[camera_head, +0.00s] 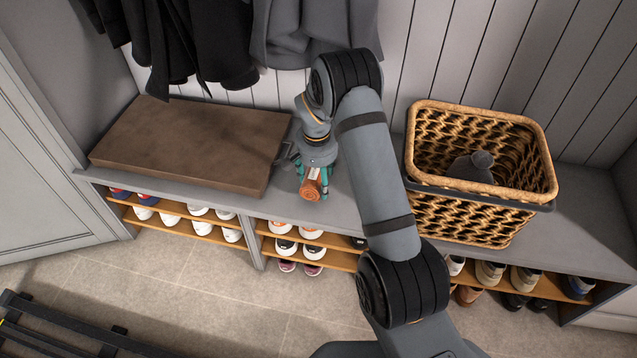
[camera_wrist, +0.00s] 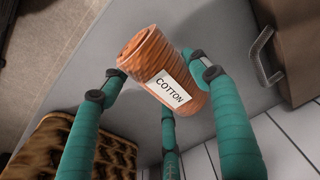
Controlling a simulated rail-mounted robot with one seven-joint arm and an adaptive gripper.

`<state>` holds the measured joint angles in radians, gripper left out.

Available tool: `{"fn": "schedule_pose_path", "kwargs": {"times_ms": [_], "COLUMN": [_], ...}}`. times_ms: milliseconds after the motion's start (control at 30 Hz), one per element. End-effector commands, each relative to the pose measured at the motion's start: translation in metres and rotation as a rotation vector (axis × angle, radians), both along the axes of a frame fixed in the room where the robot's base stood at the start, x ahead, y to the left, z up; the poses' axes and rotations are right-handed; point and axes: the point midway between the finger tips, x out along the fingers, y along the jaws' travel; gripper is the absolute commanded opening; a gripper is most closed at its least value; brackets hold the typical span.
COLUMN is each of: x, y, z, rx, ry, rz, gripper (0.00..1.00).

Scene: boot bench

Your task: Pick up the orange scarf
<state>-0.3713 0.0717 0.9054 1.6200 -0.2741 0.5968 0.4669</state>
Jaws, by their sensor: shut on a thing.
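The orange scarf (camera_head: 311,189) is a rolled, ribbed bundle at the front of the bench top, between the brown cushion and the wicker basket. In the wrist view the scarf (camera_wrist: 148,55) shows a white label reading "COTTON". My gripper (camera_head: 314,176) has teal fingers and is shut on the scarf. In the wrist view my gripper's fingers (camera_wrist: 158,84) lie on both sides of the roll, with a third finger below it. I cannot tell whether the scarf touches the bench.
The brown cushion (camera_head: 190,142) lies left on the grey bench (camera_head: 350,207). The wicker basket (camera_head: 465,215) stands right, with a grey knitted item (camera_head: 472,166) inside. Dark coats (camera_head: 190,45) hang behind. Shoes (camera_head: 286,247) fill the shelves below. A black slatted rack (camera_head: 60,335) is on the floor.

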Motion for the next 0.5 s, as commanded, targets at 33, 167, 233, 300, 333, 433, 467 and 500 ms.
{"fn": "schedule_pose_path", "kwargs": {"times_ms": [33, 167, 233, 300, 333, 433, 467, 500], "x": [0.001, -0.005, -0.009, -0.012, -0.013, -0.017, -0.018, -0.019], "y": [0.0, -0.032, -0.048, -0.064, -0.07, -0.088, -0.092, -0.097], "z": [0.015, 0.03, 0.04, 0.049, 0.053, 0.064, 0.066, 0.069], "rx": [0.001, 0.001, 0.0, 0.0, 0.0, 0.001, 0.001, 0.001], "ry": [-0.004, -0.002, -0.002, -0.002, -0.002, -0.002, -0.001, -0.001], "rz": [0.0, -0.006, -0.006, -0.005, -0.005, -0.004, -0.004, -0.003], "gripper": [0.33, 0.32, 0.32, 0.32, 0.32, 0.32, 0.32, 0.32]}}
